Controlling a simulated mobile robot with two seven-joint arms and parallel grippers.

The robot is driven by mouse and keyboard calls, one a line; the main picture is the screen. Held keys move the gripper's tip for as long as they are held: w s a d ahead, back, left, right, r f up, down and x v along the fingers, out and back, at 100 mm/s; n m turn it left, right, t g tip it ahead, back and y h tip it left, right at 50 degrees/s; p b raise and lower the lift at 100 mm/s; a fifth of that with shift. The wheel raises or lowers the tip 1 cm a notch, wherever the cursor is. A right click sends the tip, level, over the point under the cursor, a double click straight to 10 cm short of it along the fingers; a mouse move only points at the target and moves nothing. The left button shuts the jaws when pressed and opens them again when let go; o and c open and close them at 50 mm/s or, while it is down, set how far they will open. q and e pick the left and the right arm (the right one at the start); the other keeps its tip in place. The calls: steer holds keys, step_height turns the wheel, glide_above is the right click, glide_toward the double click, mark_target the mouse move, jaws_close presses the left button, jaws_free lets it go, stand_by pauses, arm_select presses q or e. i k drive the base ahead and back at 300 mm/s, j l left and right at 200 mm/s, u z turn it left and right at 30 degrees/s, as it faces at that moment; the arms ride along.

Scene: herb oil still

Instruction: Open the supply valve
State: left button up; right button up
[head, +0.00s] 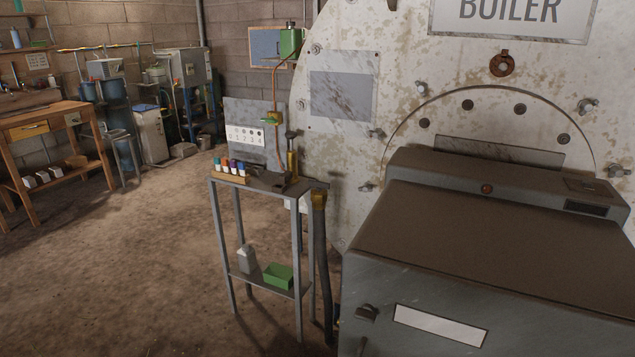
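A small brass valve (273,118) with a green lever sits on a thin copper pipe (274,85). The pipe comes down from a green container (290,42) high on the left side of the boiler. This looks like the supply valve, but I see no label on it. The lever looks roughly level and points left, across the pipe; it is too small to be sure. Below it, a brass-coloured upright part (292,160) stands at the back of a small metal stand. Neither of my grippers is in view.
The narrow metal stand (254,184) holds colour-capped bottles (231,167) and a numbered panel (246,135). A green bin (278,276) is on its lower shelf. The large boiler (405,70) and its grey housing (490,225) fill the right. The floor left of the stand is clear.

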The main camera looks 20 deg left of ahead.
mark_target(319, 185)
steer(key=i+j+z, duration=0.25)
steer(key=j, duration=0.35)
steer(key=j+z, duration=0.25)
steer(key=j, duration=0.35)
steer(key=j+z, duration=0.2)
steer(key=j, duration=0.45)
steer(key=i+j+z, duration=0.15)
steer(key=j+z, duration=0.25)
steer(key=j, duration=0.35)
steer(key=j+z, duration=0.35)
steer(key=j, duration=0.45)
